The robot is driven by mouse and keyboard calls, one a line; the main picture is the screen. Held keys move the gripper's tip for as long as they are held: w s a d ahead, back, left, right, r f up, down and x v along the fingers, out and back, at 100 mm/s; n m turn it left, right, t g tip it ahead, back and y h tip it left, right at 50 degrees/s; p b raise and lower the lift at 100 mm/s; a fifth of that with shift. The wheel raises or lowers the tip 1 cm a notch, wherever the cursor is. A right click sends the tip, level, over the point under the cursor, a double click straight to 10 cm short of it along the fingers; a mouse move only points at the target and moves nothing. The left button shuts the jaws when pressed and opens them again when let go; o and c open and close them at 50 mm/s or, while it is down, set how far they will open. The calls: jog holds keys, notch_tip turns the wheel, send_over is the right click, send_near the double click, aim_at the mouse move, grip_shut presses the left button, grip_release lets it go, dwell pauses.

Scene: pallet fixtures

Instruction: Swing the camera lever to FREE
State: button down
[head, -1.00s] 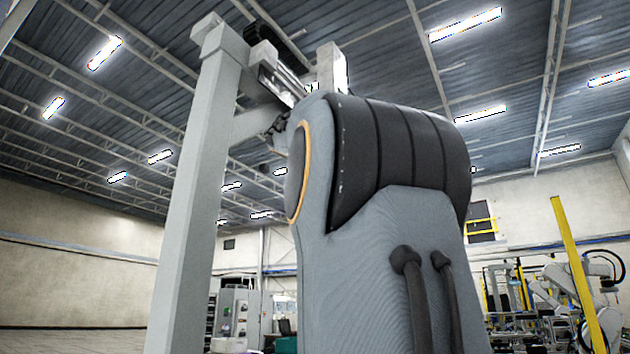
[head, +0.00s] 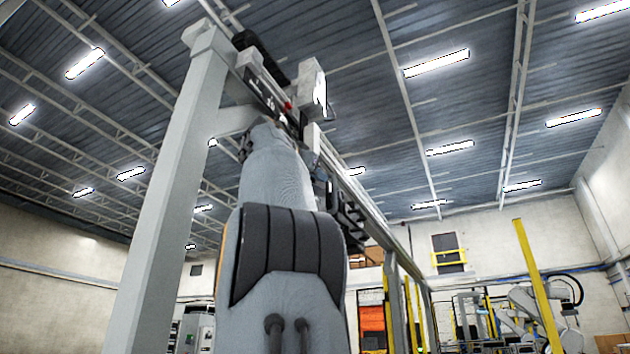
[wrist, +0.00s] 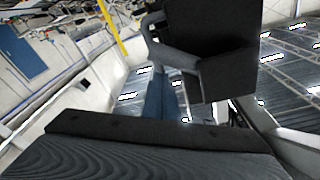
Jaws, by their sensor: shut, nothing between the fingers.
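In the head view a dark strip with small white marks (head: 262,92) sits on the overhead fixture, with a small red part (head: 288,105) at its right end. I cannot tell whether this red part is the lever, and no FREE mark is readable. My gripper is hidden behind my arm in the head view. In the wrist view my gripper (wrist: 159,72) shows as narrow blue-grey fingers close together, empty. Just beyond the tips are a grey bracket (wrist: 172,54) and a large black block (wrist: 215,45). I cannot tell whether they touch.
A grey post (head: 175,190) stands left of my arm and carries the overhead fixture. A pale box (head: 311,86) hangs right of the red part. A yellow post (head: 537,280) stands far right.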

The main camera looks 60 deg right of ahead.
jog(key=shift+w+f+m+b, duration=0.25)
jog(key=shift+f+m+b, duration=0.35)
jog(key=shift+f+b, duration=0.25)
jog(key=shift+f, duration=0.15)
notch_tip(320, 180, up, 4)
jog(key=s+f+p, duration=0.1)
jog(key=s+p, duration=0.2)
jog(key=a+b, duration=0.3)
jog(key=a, duration=0.6)
jog(key=shift+w+f+b, duration=0.3)
jog(key=shift+f+b, duration=0.05)
jog(key=shift+b, duration=0.05)
jog(key=shift+a, duration=0.1)
